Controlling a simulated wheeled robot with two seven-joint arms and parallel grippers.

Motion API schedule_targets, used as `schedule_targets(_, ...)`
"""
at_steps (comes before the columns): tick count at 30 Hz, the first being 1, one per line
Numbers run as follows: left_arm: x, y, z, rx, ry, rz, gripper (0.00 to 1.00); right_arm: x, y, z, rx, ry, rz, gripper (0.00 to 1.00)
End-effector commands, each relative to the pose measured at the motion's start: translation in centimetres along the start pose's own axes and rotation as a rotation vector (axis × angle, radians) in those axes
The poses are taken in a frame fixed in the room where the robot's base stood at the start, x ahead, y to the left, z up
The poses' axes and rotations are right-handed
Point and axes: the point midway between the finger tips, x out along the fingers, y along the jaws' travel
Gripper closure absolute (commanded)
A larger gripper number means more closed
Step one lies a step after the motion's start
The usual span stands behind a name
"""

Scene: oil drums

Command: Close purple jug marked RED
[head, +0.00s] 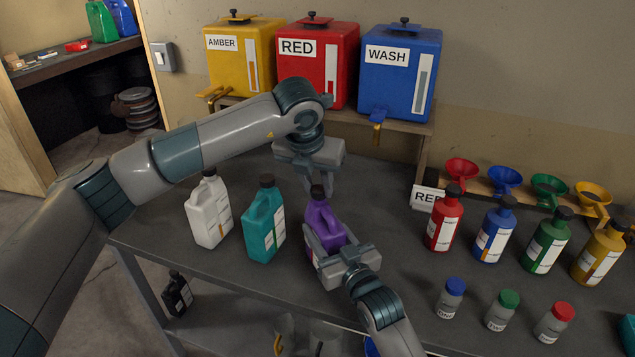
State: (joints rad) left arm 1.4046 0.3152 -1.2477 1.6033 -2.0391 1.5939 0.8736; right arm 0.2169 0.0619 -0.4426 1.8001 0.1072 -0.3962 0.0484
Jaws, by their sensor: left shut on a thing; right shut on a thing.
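The purple jug (320,219) stands upright on the dark table, with a dark cap (317,191) at its mouth. My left gripper (320,186) comes down from above and is shut on the cap. My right gripper (325,250) comes from the front and is shut on the jug's body, hiding its lower part and any label. I cannot see RED written on the jug itself. A card (426,199), partly hidden behind the red bottle, begins with "RE".
A white jug (208,212) and a teal jug (264,226) stand left of the purple one. Right are red (444,222), blue (494,234), green and yellow bottles, funnels, and several small jars (450,299). Amber, red (312,75) and blue tanks stand behind on a shelf.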

Motion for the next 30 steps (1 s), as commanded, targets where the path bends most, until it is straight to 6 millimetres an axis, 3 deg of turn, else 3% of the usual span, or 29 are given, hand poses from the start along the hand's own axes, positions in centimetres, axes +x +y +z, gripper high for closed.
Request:
schedule_targets(4, 0.24, 0.01, -0.12, 0.000, 0.000, 0.000, 0.92, -0.01, -0.01, 0.10, 0.000, -0.002, 0.000, 0.92)
schedule_targets(5, 0.23, 0.01, -0.10, 0.000, 0.000, 0.000, 0.92, -0.01, -0.01, 0.10, 0.000, -0.002, 0.000, 1.00)
schedule_targets(11, 0.25, 0.12, -0.11, 0.053, 0.004, -0.023, 0.92, -0.01, 0.00, 0.11, 0.000, -0.002, 0.000, 1.00)
schedule_targets(30, 0.47, 0.92, 0.27, 0.757, 0.007, -0.319, 0.92, -0.01, 0.01, 0.12, 0.000, -0.002, 0.000, 1.00)
